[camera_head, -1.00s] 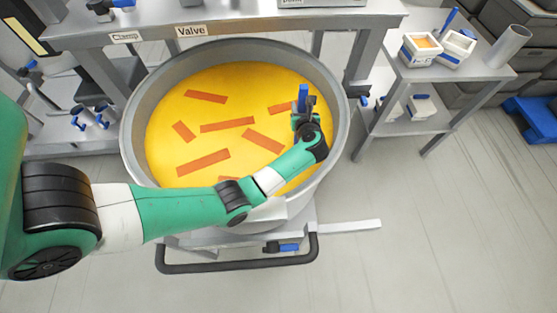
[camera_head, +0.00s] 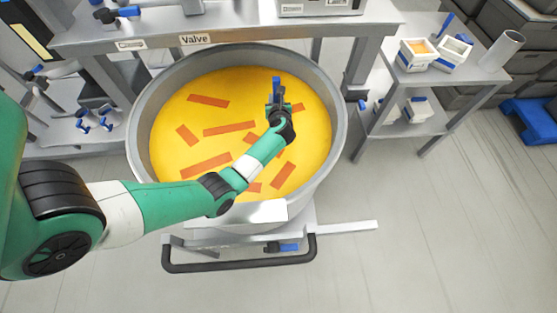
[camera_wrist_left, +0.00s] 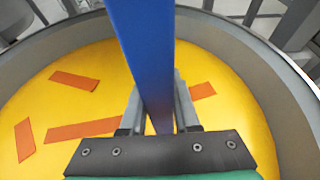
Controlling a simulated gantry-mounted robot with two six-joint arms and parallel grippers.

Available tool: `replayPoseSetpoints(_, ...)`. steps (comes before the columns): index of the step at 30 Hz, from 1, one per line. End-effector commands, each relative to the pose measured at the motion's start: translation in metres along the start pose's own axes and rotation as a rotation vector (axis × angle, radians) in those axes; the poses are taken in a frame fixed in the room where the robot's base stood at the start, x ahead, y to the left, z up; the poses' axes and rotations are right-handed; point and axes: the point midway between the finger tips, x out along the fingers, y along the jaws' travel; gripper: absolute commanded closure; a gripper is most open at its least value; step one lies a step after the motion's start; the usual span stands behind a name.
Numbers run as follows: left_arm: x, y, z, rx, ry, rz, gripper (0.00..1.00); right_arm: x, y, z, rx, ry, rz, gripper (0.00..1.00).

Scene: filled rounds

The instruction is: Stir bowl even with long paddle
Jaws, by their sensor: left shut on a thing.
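The bowl (camera_head: 338,130) is a large round grey vessel in the middle of the head view. It holds a yellow filling (camera_head: 170,125) with several flat orange-red strips, such as one strip (camera_head: 229,129) near the middle. My left gripper (camera_head: 277,103) is over the right half of the filling, shut on the blue paddle (camera_head: 276,86). In the left wrist view the paddle's blue shaft (camera_wrist_left: 145,55) stands between the two grey fingers (camera_wrist_left: 158,108). The paddle's lower end is hidden. My right gripper is not in view.
A grey bench with a Valve label (camera_head: 194,40) stands behind the bowl. A side table (camera_head: 403,73) at right carries white containers (camera_head: 418,54) and a grey cylinder (camera_head: 502,50). A black handle bar (camera_head: 240,266) is in front.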

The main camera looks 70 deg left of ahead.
Motion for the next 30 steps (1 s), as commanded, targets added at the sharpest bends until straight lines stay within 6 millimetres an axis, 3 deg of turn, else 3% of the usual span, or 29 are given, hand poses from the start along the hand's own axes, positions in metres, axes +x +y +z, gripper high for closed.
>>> replayPoseSetpoints(5,-0.011,0.012,0.002,0.002,0.002,0.0,1.0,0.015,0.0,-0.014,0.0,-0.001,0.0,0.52)
replayPoseSetpoints(15,-0.055,0.072,-0.016,0.003,0.003,0.001,1.0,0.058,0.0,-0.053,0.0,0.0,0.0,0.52)
replayPoseSetpoints(19,-0.064,0.087,-0.024,0.002,0.001,0.0,1.0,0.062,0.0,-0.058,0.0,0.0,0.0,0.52)
replayPoseSetpoints(25,-0.065,0.087,-0.028,-0.001,-0.002,-0.002,1.0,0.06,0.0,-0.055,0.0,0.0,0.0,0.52)
replayPoseSetpoints(30,-0.063,0.057,-0.031,-0.001,-0.003,-0.006,1.0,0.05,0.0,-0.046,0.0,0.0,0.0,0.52)
